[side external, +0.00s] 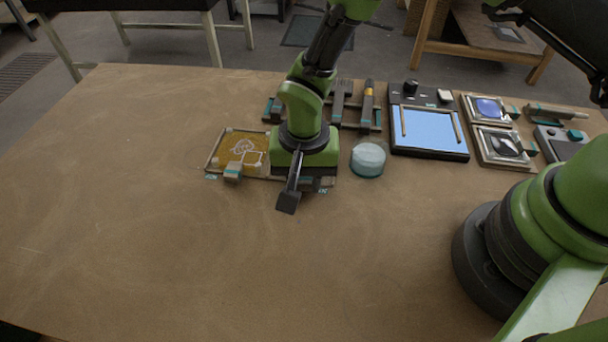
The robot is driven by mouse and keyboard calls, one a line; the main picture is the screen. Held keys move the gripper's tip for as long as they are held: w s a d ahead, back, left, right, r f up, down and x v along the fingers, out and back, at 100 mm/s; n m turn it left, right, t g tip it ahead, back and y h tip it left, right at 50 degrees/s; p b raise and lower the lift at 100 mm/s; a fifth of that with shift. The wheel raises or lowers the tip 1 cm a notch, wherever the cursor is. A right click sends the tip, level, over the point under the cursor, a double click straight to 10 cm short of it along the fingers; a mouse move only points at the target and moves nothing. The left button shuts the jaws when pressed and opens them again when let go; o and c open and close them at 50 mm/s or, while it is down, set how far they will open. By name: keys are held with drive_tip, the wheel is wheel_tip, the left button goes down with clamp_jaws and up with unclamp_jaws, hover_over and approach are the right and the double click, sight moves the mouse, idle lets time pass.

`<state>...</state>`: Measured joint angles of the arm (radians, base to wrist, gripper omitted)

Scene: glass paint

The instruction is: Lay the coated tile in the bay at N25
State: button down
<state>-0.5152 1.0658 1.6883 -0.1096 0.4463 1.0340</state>
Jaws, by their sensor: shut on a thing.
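My gripper (287,203) points down at the middle of the table, just right of an amber tile with white line work (240,149). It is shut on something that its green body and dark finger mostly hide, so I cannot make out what. The amber tile lies in a framed bay (209,158) with a small wooden, teal-banded block (233,171) at its front edge. A second holder shows partly behind and right of my gripper. Small teal labels sit at the front edges, but they are too small to read, so I cannot tell which bay is N25.
A round translucent pot (368,160) stands close right of my gripper. My arm base occupies the right front. The left and front table are clear.

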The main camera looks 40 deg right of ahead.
drive_tip(key=shift+f, duration=0.15)
idle(0.4)
drive_tip(key=c, duration=0.8)
unclamp_jaws()
drive_tip(key=s+d+r+t+y, duration=0.1)
drive_tip(key=d+r, duration=0.2)
drive_tip(key=r, duration=0.7)
drive_tip(key=d+r+t, duration=0.1)
drive_tip(key=d+r, duration=0.1)
drive_tip(key=r, duration=0.8)
drive_tip(key=s+d+r+n+t, duration=0.1)
drive_tip(key=s+d+r+t, duration=0.1)
drive_tip(key=s+d+r, duration=0.2)
drive_tip(key=s+d+r+n+t+y, duration=0.1)
drive_tip(key=s+d+r, duration=0.4)
drive_tip(key=s, duration=0.5)
drive_tip(key=shift+r+n+t, duration=0.6)
drive_tip(key=shift+r+t, duration=0.15)
drive_tip(key=shift+t, duration=0.35)
